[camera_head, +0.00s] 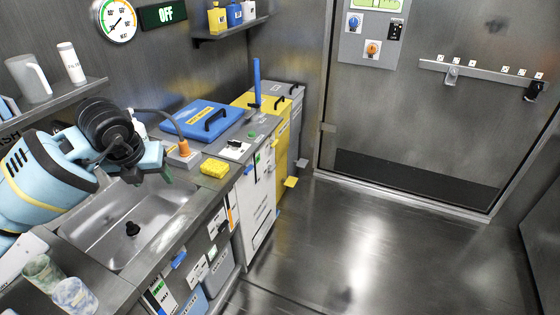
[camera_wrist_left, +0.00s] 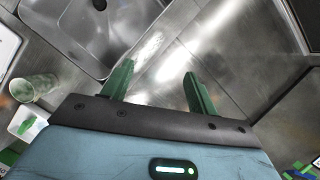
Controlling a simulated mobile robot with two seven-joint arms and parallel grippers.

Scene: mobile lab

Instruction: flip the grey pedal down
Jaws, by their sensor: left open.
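The grey bin (camera_head: 297,105) stands at the back of the row of bins, behind the yellow bin (camera_head: 281,140). A small grey pedal (camera_head: 302,163) seems to show low at its front, close to the floor; it is too small to tell its tilt. My left gripper (camera_head: 165,172) is over the sink, well left of and nearer than the pedal. In the left wrist view the gripper (camera_wrist_left: 159,68) has its two green fingers apart, with nothing between them. My right gripper is not in view.
A yellow pedal (camera_head: 291,182) sticks out from the yellow bin. The sink counter (camera_head: 205,195) with a yellow sponge (camera_head: 214,168) lies between my left arm and the bins. The floor (camera_head: 370,240) is clear.

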